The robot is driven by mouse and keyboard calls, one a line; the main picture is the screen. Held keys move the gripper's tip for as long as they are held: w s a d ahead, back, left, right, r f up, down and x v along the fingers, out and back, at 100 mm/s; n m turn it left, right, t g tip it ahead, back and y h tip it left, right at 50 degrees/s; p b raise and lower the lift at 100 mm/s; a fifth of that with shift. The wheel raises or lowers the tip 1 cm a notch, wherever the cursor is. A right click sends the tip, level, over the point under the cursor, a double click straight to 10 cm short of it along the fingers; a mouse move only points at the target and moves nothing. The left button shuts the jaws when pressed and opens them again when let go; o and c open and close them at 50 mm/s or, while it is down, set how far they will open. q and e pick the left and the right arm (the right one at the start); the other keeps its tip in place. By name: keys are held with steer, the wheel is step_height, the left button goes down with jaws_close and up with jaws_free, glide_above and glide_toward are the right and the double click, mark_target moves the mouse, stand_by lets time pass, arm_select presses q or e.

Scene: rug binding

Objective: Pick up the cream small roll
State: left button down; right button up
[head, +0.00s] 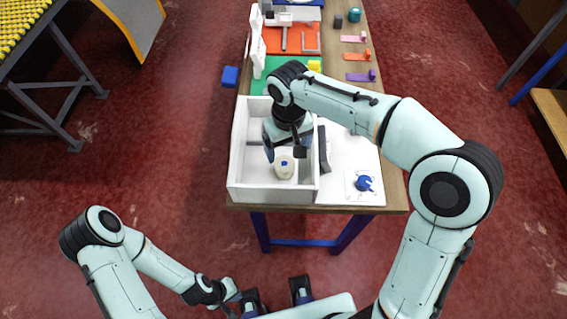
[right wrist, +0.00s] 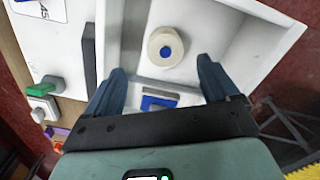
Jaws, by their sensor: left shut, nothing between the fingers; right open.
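The cream small roll (head: 284,168) stands in the white box (head: 236,175) on the table. It has a pale round top with a small blue spot in the head view. In the right wrist view the roll (right wrist: 165,47) shows its cream ring and centre, just beyond the fingertips. My right gripper (head: 286,152) is open and empty, reaching down into the box over the roll. In the right wrist view its two blue fingers (right wrist: 162,80) are spread apart, with the roll ahead of the gap. My left gripper (head: 232,293) is shut and empty, low in front of the table.
A dark upright bar (head: 324,150) stands by the box's right wall. A blue knob (head: 364,183) sits on a white plate to the right. A blue block (head: 230,76) is left of the table. A blue-and-white piece (right wrist: 158,103) shows between the fingers.

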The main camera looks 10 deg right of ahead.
mark_target(284, 163)
step_height(284, 163, down, 4)
steer(key=shift+w+f, duration=0.1)
steer(key=shift+f, duration=0.05)
steer(key=f, duration=0.5)
steer(key=shift+w+a+b, duration=0.1)
steer(key=shift+a+b, duration=0.2)
steer(key=shift+a, duration=0.1)
steer(key=shift+c, duration=0.3)
steer(key=c, duration=1.1)
steer(key=shift+r, duration=0.1)
